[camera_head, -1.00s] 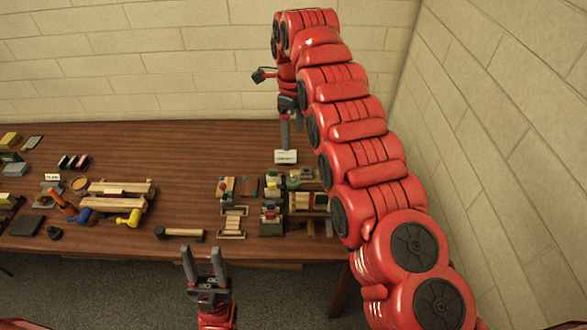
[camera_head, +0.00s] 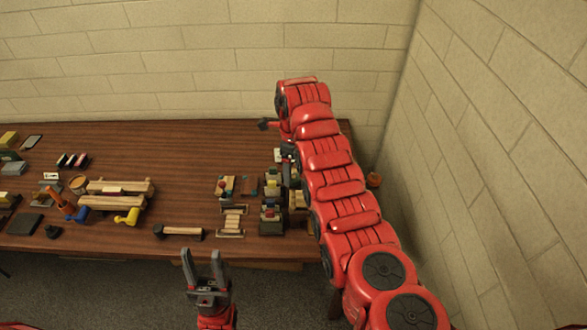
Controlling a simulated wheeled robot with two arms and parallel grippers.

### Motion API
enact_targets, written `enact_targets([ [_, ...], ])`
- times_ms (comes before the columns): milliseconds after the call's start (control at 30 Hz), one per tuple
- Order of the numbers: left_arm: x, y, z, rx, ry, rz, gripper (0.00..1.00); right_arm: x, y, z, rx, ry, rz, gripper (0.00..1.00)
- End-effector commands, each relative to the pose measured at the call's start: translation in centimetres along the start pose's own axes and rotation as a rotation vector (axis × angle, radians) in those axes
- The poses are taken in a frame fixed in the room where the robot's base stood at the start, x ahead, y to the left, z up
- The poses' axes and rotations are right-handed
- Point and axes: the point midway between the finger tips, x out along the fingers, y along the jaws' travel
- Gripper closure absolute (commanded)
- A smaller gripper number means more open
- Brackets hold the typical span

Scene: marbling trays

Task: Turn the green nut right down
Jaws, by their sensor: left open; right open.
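My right gripper (camera_head: 291,182) points down over the cluster of small fixtures at the right of the table. Its fingers are partly hidden by my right arm, and I cannot tell whether they touch anything. I cannot make out the green nut; the spot beneath this gripper, where a green piece showed before, is covered. A stand with yellow and red pieces (camera_head: 271,183) is just left of the gripper. My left gripper (camera_head: 201,256) is open and empty, fingers up, in front of the table's front edge.
The wooden table (camera_head: 190,150) is bare toward the back middle. A hammer (camera_head: 178,232) lies near the front edge. Wooden bars (camera_head: 115,203) and a yellow-handled tool (camera_head: 128,217) lie left. A white card (camera_head: 277,155) stands behind the fixtures. A brick wall is behind.

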Motion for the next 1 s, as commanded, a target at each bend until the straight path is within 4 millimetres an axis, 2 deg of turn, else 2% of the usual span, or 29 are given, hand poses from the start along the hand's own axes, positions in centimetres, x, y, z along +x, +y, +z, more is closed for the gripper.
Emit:
enact_targets([
  [33,0.8,0.0,-0.1,0.000,0.000,0.000,0.50,0.3,0.1,-0.1,0.000,0.003,0.004,0.19],
  [233,1.3,-0.1,-0.2,0.000,0.000,0.000,0.50,2.1,0.0,0.1,-0.001,0.000,0.001,0.19],
  [533,1.3,-0.1,-0.2,0.000,0.000,0.000,0.50,2.4,0.0,0.1,-0.001,-0.001,0.000,0.20],
  [900,1.3,-0.1,-0.2,0.000,0.000,0.000,0.50,2.4,0.0,0.1,-0.001,0.000,0.000,0.87],
  [967,1.3,-0.1,-0.2,0.000,0.000,0.000,0.50,2.4,0.0,0.1,-0.001,0.000,0.000,0.98],
  [1000,1.3,-0.1,-0.2,0.000,0.000,0.000,0.50,2.4,0.0,0.1,-0.001,-0.001,-0.001,1.00],
])
